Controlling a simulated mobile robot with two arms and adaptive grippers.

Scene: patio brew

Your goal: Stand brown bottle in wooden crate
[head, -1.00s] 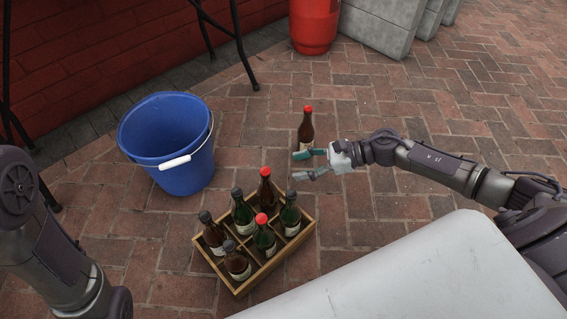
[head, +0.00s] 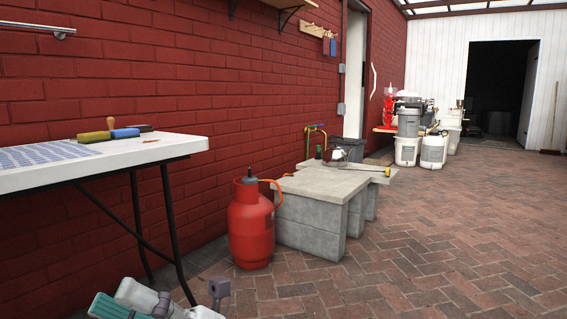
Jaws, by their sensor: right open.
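Neither the wooden crate nor the brown bottle shows in the head view now, which looks up across the patio. My right gripper (head: 150,303) shows only in part at the bottom left edge, with a teal finger pad and grey links. It is open, and no bottle shows in the part of it in the picture. My left gripper is out of view.
A white folding table (head: 110,155) with brushes on top stands at the left by the red brick wall. A red gas cylinder (head: 251,225) stands beside concrete blocks (head: 312,225). Buckets (head: 407,150) stand farther back. Brick paving (head: 450,240) at the right is clear.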

